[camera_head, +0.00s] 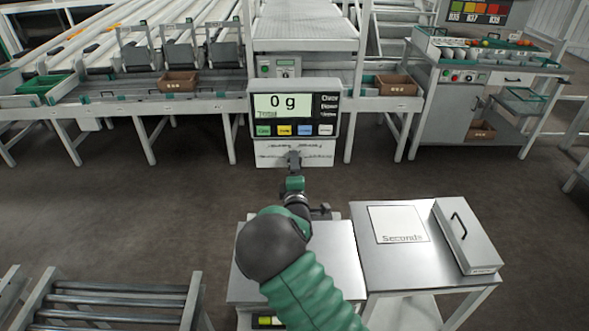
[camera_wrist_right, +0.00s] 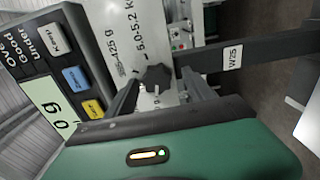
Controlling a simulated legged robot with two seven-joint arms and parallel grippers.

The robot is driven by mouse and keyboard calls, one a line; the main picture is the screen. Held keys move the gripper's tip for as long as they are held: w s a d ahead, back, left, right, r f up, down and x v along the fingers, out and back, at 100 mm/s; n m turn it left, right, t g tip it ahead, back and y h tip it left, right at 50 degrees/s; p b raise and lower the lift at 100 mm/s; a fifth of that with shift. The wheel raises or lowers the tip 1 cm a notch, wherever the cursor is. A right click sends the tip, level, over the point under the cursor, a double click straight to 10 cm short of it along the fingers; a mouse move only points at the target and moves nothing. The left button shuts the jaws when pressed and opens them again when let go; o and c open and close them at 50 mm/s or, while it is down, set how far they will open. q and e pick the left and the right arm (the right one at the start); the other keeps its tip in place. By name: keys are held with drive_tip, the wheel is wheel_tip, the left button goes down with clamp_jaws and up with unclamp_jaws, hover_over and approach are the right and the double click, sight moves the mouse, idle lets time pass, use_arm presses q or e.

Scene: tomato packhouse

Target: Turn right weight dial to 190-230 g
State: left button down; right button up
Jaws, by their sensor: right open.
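The weighing display (camera_head: 294,110) stands upright in the middle of the head view and reads 0 g. Below it is a white panel (camera_head: 270,155), partly hidden by my right gripper (camera_head: 294,160). In the right wrist view a dark dial knob (camera_wrist_right: 157,78) sits on the white panel (camera_wrist_right: 130,45), near printed figures including "5.0-5.2 kg". My right gripper (camera_wrist_right: 162,86) is open, with its fingers on either side of this knob. I cannot tell whether they touch it. The dial's pointer and exact setting are not readable. My left gripper is not in view.
A dark bar labelled W25 (camera_wrist_right: 232,57) runs close by the fingers in the wrist view. A steel table (camera_head: 400,262) with a "Seconds" plate (camera_head: 398,225) and a handled lid (camera_head: 466,236) stands at right. A roller conveyor (camera_head: 110,300) is at lower left.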

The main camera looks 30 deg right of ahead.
drive_tip(key=p+v, duration=0.3)
drive_tip(key=v, duration=1.4)
drive_tip(key=shift+p, duration=0.35)
drive_tip(key=shift+w, duration=0.1)
